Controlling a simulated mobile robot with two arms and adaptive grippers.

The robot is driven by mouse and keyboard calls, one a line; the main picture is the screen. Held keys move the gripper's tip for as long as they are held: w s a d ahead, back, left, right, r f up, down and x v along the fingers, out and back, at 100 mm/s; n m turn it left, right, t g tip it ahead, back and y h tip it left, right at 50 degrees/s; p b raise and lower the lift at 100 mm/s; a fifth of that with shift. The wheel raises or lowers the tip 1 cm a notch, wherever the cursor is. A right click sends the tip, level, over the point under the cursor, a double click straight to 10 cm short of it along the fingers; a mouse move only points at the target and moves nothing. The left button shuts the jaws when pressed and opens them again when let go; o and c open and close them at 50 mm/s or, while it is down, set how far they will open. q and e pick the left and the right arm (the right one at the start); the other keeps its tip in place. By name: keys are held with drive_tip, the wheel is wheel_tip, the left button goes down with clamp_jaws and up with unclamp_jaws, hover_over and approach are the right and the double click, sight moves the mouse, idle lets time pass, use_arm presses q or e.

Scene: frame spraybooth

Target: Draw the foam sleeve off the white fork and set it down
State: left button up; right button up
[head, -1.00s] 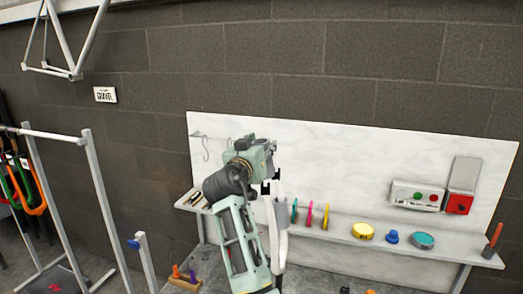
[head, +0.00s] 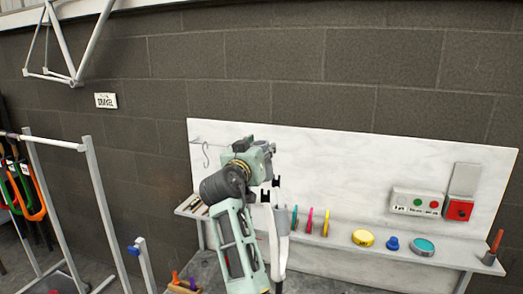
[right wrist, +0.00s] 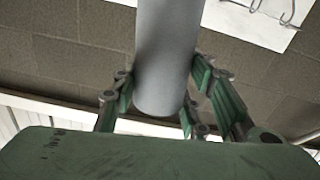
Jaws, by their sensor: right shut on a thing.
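The white fork (head: 282,240) stands upright in the middle of the head view, right beside my right arm, which partly covers it. My right gripper (head: 270,190) is near the fork's upper end, its dark fingertips showing. In the right wrist view its green-padded fingers (right wrist: 165,100) are shut around a smooth grey cylinder, which I take to be the foam sleeve (right wrist: 168,55). The cylinder's rounded end is between the fingers. No white fork shows in the wrist view, so I cannot tell whether the sleeve is still around it. My left gripper is out of view.
A white bench shelf (head: 340,240) with a backboard stands behind, holding coloured pens, a yellow tin (head: 363,238), a blue knob (head: 392,243) and a teal tin (head: 424,246). A control box (head: 416,203) is on the backboard. A pale rack (head: 95,200) stands left.

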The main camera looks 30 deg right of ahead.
drive_tip(key=b+v, duration=0.1)
drive_tip(key=v, duration=0.6)
idle(0.6)
idle(0.5)
